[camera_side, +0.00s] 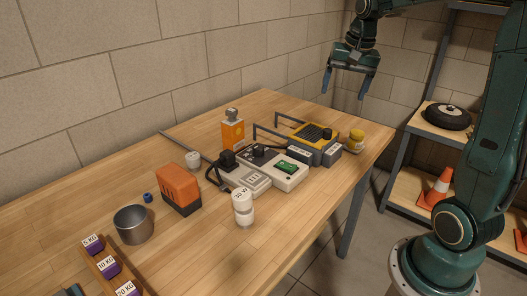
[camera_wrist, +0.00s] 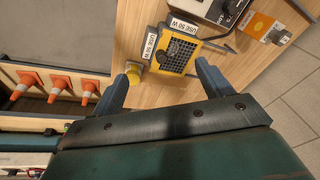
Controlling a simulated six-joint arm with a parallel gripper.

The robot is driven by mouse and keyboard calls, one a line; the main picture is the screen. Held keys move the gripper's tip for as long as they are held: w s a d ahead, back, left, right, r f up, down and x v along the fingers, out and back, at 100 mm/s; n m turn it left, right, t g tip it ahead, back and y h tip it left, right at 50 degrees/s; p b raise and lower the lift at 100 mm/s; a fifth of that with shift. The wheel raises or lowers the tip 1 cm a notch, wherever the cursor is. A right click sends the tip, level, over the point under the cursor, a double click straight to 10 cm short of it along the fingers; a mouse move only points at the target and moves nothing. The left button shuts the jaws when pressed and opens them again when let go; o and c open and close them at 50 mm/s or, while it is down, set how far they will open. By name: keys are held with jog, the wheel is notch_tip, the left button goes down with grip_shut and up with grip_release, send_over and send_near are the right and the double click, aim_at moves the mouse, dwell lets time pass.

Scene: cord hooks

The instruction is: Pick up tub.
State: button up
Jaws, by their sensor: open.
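My gripper (camera_side: 345,94) is open and empty, high above the far right end of the table. In the wrist view its two fingers (camera_wrist: 162,72) spread wide over the table's edge. A small yellow round pot (camera_side: 356,136) stands near the table's right corner, below my gripper; in the wrist view the yellow pot (camera_wrist: 134,70) shows close to the left fingertip, apart in height. A grey metal open-topped cup (camera_side: 134,224) stands at the front left, far from my gripper. I cannot tell for certain which of these is the tub.
A yellow-and-grey unit (camera_side: 312,141) with a grille sits beside the yellow pot. A light grey device (camera_side: 268,172), orange box (camera_side: 179,187), orange bottle (camera_side: 233,132) and white jar (camera_side: 243,205) crowd the middle. A rack of weights (camera_side: 108,264) is front left. Shelves stand at right.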

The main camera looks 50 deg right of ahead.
jog(key=w+d+f+m, duration=0.1)
jog(key=d+f+m, duration=0.35)
jog(key=d, duration=0.65)
jog(key=m+g, duration=0.1)
jog(key=m, duration=0.1)
send_near(357, 133)
jog(key=shift+y, duration=0.4)
jog(key=shift+w+d+f, duration=0.1)
jog(key=shift+d+f, duration=0.1)
jog(key=shift+f, duration=0.85)
jog(key=shift+w+d+f, duration=0.1)
jog(key=shift+d+f, duration=0.05)
jog(key=shift+f, duration=0.9)
jog(key=shift+w+d+f, duration=0.1)
jog(key=shift+d+f, duration=0.1)
jog(key=shift+f, duration=0.85)
jog(key=shift+f, duration=0.1)
jog(key=shift+w+a+f, duration=0.1)
jog(key=shift+f, duration=1.15)
jog(key=shift+w+a+f, duration=0.1)
jog(key=shift+f, duration=1.15)
jog(key=shift+d, duration=0.1)
jog(key=c, duration=1.1)
